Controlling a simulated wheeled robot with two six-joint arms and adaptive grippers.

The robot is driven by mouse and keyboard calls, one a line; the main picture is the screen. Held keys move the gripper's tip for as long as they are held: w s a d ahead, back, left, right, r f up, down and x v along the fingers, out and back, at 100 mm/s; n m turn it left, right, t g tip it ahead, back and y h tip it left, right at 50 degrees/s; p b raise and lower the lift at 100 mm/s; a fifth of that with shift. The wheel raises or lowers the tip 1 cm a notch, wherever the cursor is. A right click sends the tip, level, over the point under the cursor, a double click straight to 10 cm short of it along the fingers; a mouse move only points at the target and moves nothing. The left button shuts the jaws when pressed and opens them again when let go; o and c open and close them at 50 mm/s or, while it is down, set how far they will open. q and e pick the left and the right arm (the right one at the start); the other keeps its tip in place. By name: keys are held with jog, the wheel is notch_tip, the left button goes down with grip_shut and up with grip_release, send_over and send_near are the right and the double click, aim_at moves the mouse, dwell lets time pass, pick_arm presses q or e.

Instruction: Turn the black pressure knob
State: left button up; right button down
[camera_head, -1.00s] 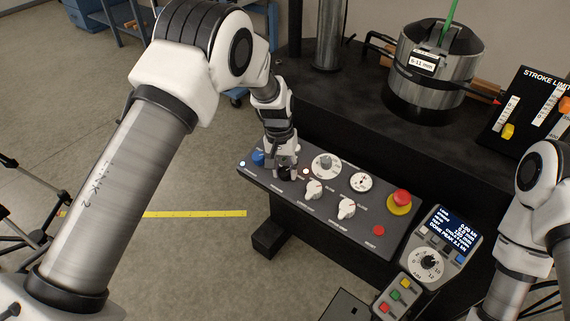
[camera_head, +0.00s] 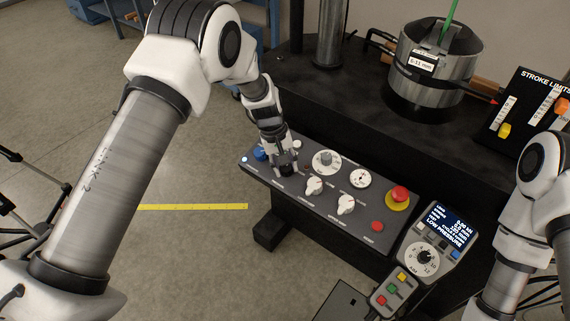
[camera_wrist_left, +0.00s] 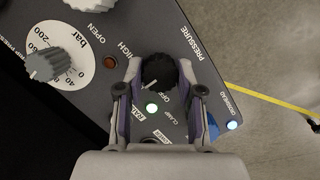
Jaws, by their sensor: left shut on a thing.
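The black pressure knob (camera_wrist_left: 158,71) shows near the top middle of the left wrist view, on the dark control panel (camera_head: 328,212). My left gripper (camera_wrist_left: 160,68) is shut on it, with one finger on each side. In the head view my left gripper (camera_head: 286,171) reaches down to the left part of the panel and largely hides the knob. The display (camera_head: 447,232) reads LOW PRESSURE. My right gripper is out of view.
White knobs (camera_head: 314,186) and (camera_head: 346,204), a dial (camera_head: 327,161) and a red stop button (camera_head: 399,194) on a yellow base sit right of my left gripper. A blue knob (camera_head: 259,153) is close on its left. A steel vessel (camera_head: 425,75) stands behind.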

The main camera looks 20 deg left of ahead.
pick_arm(q)
jog(key=shift+s+f, duration=0.1)
jog(key=o, duration=1.2)
jog(key=shift+c, duration=0.2)
jog(key=v, duration=1.2)
